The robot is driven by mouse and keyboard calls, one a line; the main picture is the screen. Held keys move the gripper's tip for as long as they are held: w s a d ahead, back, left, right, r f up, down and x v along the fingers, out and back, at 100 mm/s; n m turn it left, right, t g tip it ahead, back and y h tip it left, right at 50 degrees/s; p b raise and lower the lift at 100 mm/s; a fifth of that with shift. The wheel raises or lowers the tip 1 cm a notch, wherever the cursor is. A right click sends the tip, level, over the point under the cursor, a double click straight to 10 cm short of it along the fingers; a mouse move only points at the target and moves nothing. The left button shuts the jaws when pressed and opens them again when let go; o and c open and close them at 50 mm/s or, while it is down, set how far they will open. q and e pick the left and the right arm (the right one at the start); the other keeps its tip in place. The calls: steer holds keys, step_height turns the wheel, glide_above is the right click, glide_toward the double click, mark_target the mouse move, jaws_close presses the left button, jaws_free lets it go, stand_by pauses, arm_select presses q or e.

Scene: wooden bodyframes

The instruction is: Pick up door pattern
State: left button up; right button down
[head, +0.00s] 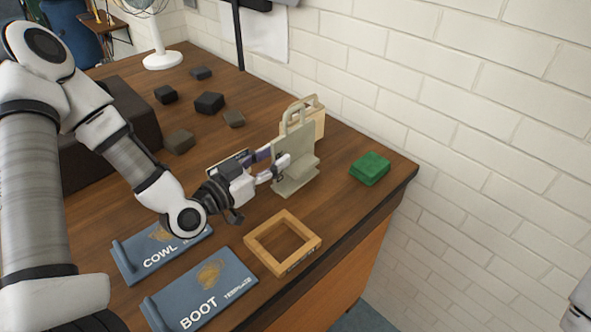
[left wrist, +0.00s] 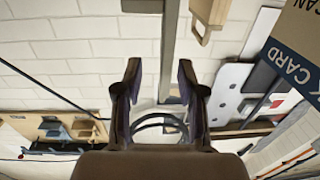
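A grey-green upright panel with a handle-like loop on top (head: 293,150) stands on a base near the middle of the table. A tan panel with a similar loop (head: 314,118) stands just behind it. I cannot tell for sure which is the door pattern. My left gripper (head: 280,167) is at the left side of the grey-green panel, its fingers pointing toward it. In the left wrist view my gripper (left wrist: 160,75) has its fingers apart. A narrow greyish edge (left wrist: 169,45) shows beyond and between the tips; contact is unclear. My right gripper is out of view.
Blue COWL (head: 165,252) and BOOT (head: 205,292) template boards and a square wooden frame (head: 282,242) lie in front. A green stack (head: 370,168) sits near the right edge. Several dark blocks (head: 209,102) and a white fan (head: 160,45) are farther back. A brick wall bounds the right.

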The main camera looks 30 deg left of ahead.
mark_target(295, 139)
arm_select(q)
steer(key=x, duration=0.4)
steer(key=p+x, duration=0.1)
steer(key=x, duration=0.2)
steer(key=shift+a+r, duration=0.3)
steer(key=shift+r, duration=0.1)
steer(key=shift+w+d+f, duration=0.1)
steer(key=shift+w, duration=0.35)
jaws_close()
